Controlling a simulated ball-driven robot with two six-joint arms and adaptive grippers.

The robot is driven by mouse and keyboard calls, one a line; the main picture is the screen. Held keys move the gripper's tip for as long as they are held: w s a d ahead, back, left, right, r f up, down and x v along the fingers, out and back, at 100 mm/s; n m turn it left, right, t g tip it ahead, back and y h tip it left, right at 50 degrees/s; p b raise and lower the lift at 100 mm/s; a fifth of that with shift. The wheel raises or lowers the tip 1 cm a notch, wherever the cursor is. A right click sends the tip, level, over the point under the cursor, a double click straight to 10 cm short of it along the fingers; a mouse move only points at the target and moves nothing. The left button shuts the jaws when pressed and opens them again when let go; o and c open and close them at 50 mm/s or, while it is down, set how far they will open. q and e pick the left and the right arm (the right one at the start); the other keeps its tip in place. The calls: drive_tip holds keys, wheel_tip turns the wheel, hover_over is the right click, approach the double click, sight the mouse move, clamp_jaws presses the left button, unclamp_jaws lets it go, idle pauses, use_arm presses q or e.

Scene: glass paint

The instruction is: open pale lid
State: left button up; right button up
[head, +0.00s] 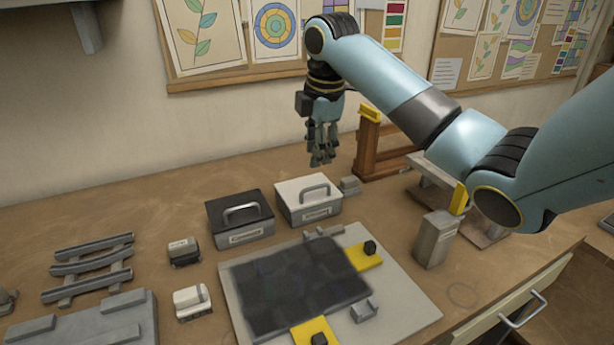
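The pale lid (301,188) is closed on a small grey box (311,212) with a label on its front. A grey arched handle stands on top of the lid. My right gripper (322,162) hangs fingers-down above and slightly behind this box, apart from the handle. Its fingers look empty, but their spacing is too small to judge. My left gripper is not in view.
A black-lidded box (240,218) stands close on the left of the pale one. In front lies a board (410,300) with a dark panel (295,285) and yellow clamps. A wooden stand (372,150) and a grey block (436,238) stand to the right.

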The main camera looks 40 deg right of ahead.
hover_over(311, 188)
drive_tip(key=f, duration=0.3)
drive_tip(key=s+f, duration=0.1)
drive_tip(key=f, duration=0.1)
drive_tip(key=shift+a+f, duration=0.15)
drive_tip(key=shift+f, duration=0.1)
drive_tip(key=f, duration=0.3)
drive_tip(key=shift+w+f, duration=0.1)
drive_tip(key=shift+w, duration=0.2)
drive_tip(key=shift+w+f, duration=0.1)
drive_tip(key=shift+f, duration=0.15)
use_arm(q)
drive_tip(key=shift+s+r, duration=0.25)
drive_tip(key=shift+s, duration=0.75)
use_arm(e)
clamp_jaws()
